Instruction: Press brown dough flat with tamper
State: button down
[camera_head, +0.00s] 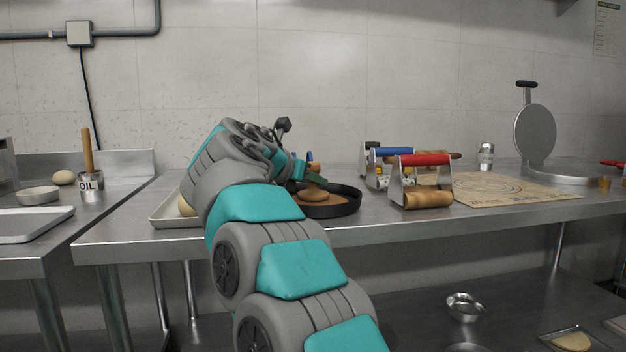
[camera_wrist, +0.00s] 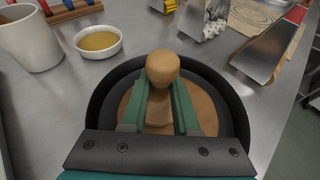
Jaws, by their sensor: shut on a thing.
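A black round pan (camera_head: 345,209) stands on the steel table, and it also shows in the wrist view (camera_wrist: 103,108). Brown dough (camera_head: 326,201) lies in it, largely covered by the tamper. The wooden tamper (camera_head: 313,192) stands upright in the pan; its round knob (camera_wrist: 163,68) shows between my fingers in the wrist view. My gripper (camera_wrist: 160,106) has its green fingers shut on the tamper's handle, just below the knob. Where the tamper's base ends and the dough begins is hard to tell, so I cannot tell how flat the dough is.
A red-handled roller tool (camera_head: 420,182) and a blue-handled one (camera_head: 394,152) stand right of the pan. A marked mat (camera_head: 500,188) lies beyond them. A white mug (camera_wrist: 30,40) and a bowl of yellow liquid (camera_wrist: 99,41) stand close to the pan. A tray (camera_head: 170,216) is partly behind my arm.

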jog(key=shift+f, duration=0.15)
notch_tip(320, 180, up, 5)
jog(key=p, duration=0.6)
jog(key=shift+a, duration=0.1)
dwell(0.5)
